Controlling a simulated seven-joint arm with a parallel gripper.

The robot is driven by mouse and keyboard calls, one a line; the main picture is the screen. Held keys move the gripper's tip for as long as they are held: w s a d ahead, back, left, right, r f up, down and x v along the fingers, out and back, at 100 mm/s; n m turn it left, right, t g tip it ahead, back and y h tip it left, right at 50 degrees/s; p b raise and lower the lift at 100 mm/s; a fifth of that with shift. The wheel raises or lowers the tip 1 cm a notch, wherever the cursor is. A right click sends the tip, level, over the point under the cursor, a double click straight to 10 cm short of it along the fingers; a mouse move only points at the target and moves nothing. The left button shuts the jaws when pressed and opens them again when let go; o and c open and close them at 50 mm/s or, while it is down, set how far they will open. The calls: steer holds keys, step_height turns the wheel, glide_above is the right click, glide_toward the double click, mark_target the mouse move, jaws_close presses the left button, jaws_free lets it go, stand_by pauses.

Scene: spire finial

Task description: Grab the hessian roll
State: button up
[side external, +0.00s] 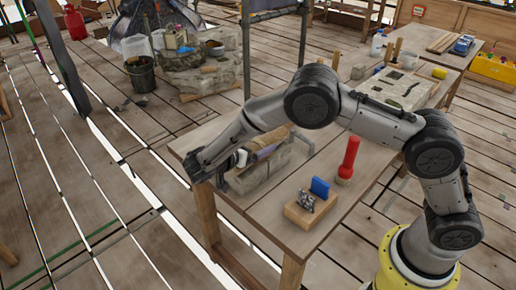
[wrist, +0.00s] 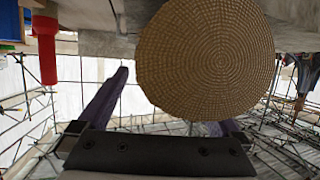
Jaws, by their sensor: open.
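The hessian roll (wrist: 205,55) shows its round, spirally wound tan end large in the wrist view, right of centre. In the side external view, the tan roll (side external: 271,137) is partly hidden behind my gripper (side external: 266,152), over the grey stone block on the bench. My gripper is open, with purple fingers. In the wrist view, one finger (wrist: 105,100) stands clear to the left of the roll. The other finger (wrist: 231,127) is mostly hidden behind the roll's end. I cannot tell whether either finger touches the roll.
A red cylinder-shaped tool (side external: 349,157) stands right of the block and also shows in the wrist view (wrist: 46,50). A wooden block (side external: 305,211) with a blue piece (side external: 320,187) and a metal piece sits near the front. The bench's front left corner is bare.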

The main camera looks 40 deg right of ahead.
jaws_close()
stand_by(0.4)
steer(key=shift+r, duration=0.15)
